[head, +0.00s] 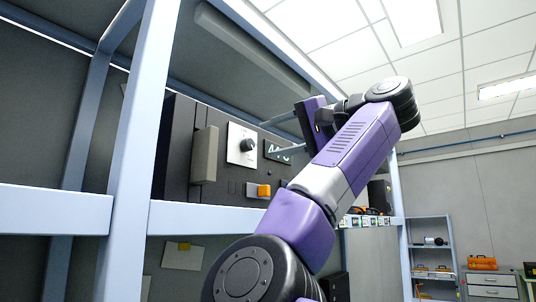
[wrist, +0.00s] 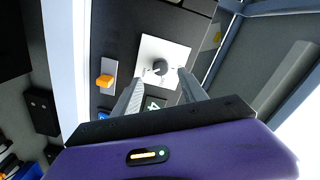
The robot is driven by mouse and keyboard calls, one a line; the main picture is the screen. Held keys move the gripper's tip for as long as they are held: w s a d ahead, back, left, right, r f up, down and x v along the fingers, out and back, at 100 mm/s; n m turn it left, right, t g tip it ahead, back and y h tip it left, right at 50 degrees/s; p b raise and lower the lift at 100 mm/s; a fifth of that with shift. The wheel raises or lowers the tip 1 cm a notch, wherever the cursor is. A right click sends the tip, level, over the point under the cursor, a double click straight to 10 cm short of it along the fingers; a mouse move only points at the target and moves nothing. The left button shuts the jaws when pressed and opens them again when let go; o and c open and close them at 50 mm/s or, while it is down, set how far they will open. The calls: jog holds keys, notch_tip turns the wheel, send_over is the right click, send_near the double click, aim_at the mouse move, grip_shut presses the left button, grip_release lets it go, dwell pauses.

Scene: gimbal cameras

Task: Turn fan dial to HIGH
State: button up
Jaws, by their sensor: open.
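The fan dial is a dark round knob (head: 247,145) on a white square plate (head: 236,155), set in a dark panel. In the wrist view the knob (wrist: 160,68) on its white plate (wrist: 173,49) shows just beyond the two fingertips. A small light mark shows on the knob's left, but the plate's lettering is too small to read. My gripper (head: 268,134) is open and empty. In the head view its fingers point at the panel from the right, apart from the knob. In the wrist view the fingertips (wrist: 161,75) lie to either side of the knob's lower edge.
An orange switch (head: 263,190) sits below the dial; it also shows in the wrist view (wrist: 104,80). A grey handle-like block (head: 204,155) projects left of the dial. A dark display plate (head: 278,152) is right of it. Pale blue rack beams (head: 60,208) frame the panel.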

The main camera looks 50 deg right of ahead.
jog(key=s+b, duration=0.1)
jog(key=b, duration=0.2)
jog(key=shift+s, duration=0.4)
jog(key=shift+s, duration=0.1)
dwell(0.4)
